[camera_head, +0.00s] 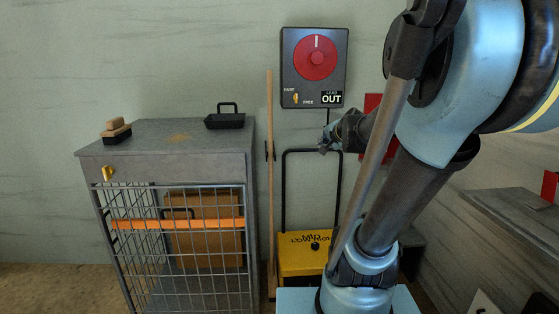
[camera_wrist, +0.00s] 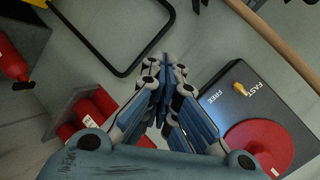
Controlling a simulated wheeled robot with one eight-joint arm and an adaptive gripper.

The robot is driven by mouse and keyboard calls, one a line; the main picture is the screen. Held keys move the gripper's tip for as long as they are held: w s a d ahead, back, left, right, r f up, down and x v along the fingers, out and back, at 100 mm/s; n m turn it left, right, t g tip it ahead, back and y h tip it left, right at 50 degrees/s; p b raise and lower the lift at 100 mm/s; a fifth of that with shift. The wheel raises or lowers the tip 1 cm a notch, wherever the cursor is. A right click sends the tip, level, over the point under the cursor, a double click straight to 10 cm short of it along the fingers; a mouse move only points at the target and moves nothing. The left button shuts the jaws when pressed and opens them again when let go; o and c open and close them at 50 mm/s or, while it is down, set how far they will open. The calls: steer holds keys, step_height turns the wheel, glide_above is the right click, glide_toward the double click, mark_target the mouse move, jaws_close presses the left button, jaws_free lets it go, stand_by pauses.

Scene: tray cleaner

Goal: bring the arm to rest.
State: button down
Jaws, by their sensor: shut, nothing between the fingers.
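My gripper (camera_wrist: 165,72) is shut and empty in the wrist view, its blue-grey fingers meeting at the tips. In the head view my gripper (camera_head: 325,147) is small and partly hidden at the end of my arm, below the wall box. My blue and black arm fills the right side of the head view and is bent, with its end pointing left. Nothing touches the gripper that I can see.
A wall box (camera_head: 314,67) has a red dial (camera_head: 316,58). A wooden pole (camera_head: 270,185) stands beside a grey cage cabinet (camera_head: 172,135) bearing a brush (camera_head: 116,130) and a black tray (camera_head: 225,121). A yellow cart (camera_head: 304,255) with a black handle stands below the box. A shelf (camera_head: 515,215) is at right.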

steer(key=s+f+n+g+h, duration=0.1)
steer(key=s+f+n+g, duration=0.2)
steer(key=s+f, duration=0.3)
steer(key=s+d+f+n+g+h, duration=0.1)
steer(key=s+f+n+g, duration=0.2)
steer(key=s, duration=0.9)
steer(key=s+d+f+n+g+h, duration=0.1)
steer(key=s+f+n+g, duration=0.2)
steer(key=s+f, duration=0.6)
steer(key=shift+s+d+f+n+g, duration=0.15)
steer(key=shift+s+f+n+g, duration=0.3)
steer(key=shift+n, duration=0.35)
steer(key=shift+w+f, duration=0.15)
steer(key=shift+w, duration=0.35)
